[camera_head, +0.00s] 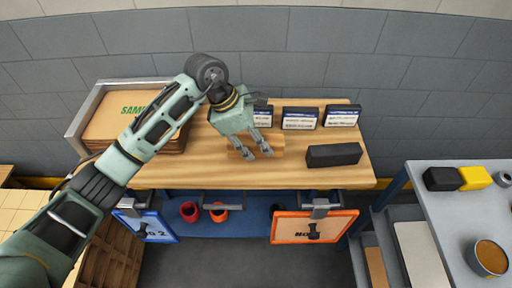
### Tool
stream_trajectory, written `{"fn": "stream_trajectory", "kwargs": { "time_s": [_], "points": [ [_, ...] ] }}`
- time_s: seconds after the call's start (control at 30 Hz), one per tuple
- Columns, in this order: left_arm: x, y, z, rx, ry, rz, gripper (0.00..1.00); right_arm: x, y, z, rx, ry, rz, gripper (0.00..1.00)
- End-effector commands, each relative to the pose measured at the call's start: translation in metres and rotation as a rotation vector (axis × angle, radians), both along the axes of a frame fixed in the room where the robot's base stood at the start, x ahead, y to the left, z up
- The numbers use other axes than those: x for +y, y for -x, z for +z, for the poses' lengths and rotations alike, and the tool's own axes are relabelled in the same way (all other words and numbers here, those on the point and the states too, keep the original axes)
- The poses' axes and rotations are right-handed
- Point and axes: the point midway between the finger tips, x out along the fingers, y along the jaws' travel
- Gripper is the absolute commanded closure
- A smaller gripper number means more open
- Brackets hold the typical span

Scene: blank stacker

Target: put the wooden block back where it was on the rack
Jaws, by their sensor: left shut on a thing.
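My left gripper (256,152) reaches over the wooden workbench (210,178) from the left, pointing down. It is shut on the wooden block (275,137), a light brown piece close in colour to the bench top. The fingers and palm hide part of the block. I cannot tell whether the block touches the bench or is just above it. My right gripper is not in view. I cannot tell which structure is the rack; stacked wooden pieces (103,262) show at the lower left.
A metal-edged tray (88,112) with a stack of boards marked "SAM…" stands at the bench's left. Several dark boxes with white labels (300,119) line the back. A black block (334,155) lies to the right. A grey side table (446,215) stands at far right.

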Motion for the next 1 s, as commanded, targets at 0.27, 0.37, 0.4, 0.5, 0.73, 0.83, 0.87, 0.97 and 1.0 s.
{"fn": "stream_trajectory", "kwargs": {
  "time_s": [0.27, 0.37, 0.4, 0.5, 0.73, 0.83, 0.87, 0.97, 1.0],
  "points": [
    [0.000, 0.001, -0.034, 0.003, 0.002, 0.001, 1.00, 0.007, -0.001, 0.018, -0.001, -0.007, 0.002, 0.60],
    [0.000, 0.000, -0.038, 0.001, 0.001, 0.000, 1.00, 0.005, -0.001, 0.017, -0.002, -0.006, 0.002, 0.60],
    [0.000, 0.000, -0.038, 0.000, 0.001, -0.001, 1.00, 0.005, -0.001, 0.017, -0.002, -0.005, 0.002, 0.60],
    [0.000, 0.000, -0.038, 0.000, 0.001, -0.001, 1.00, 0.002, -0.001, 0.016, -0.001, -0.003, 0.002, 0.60],
    [0.000, 0.000, -0.041, 0.001, -0.001, 0.000, 0.62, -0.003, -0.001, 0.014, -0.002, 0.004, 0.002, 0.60],
    [0.000, 0.001, -0.041, 0.001, -0.001, 0.001, 0.53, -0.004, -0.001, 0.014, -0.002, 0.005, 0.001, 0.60],
    [0.000, 0.001, -0.041, 0.002, -0.001, 0.000, 0.50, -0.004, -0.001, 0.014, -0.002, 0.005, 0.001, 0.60],
    [0.000, 0.001, -0.041, 0.002, -0.001, -0.001, 0.49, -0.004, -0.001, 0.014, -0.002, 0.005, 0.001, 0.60],
    [0.000, 0.001, -0.041, 0.002, -0.001, -0.001, 0.49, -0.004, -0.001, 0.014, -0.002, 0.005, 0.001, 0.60]
  ]
}}
